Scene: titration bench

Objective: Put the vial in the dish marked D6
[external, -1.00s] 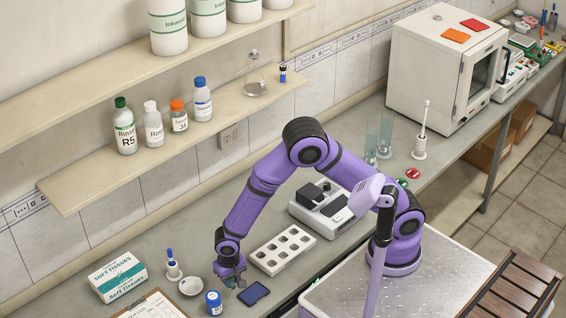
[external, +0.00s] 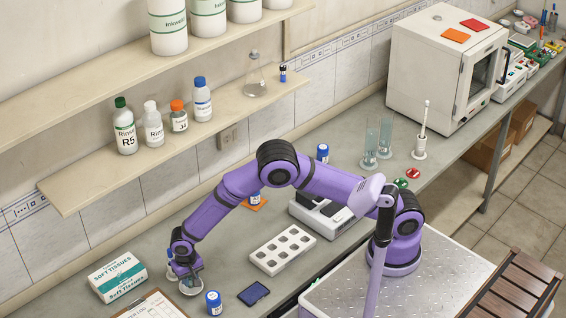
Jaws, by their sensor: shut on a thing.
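My gripper (external: 189,274) is at the lower left of the external view, directly above or in a small pale round dish (external: 191,287). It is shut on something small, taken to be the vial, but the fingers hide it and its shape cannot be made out. Whether the held thing touches the dish cannot be told. No D6 mark is legible on the dish at this size.
A blue-capped jar (external: 213,303) stands close to the right of the dish. A tissue box (external: 118,277) and a clipboard (external: 152,306) are to the left. A dark blue flat pad (external: 254,293) and a white well block (external: 283,249) lie to the right.

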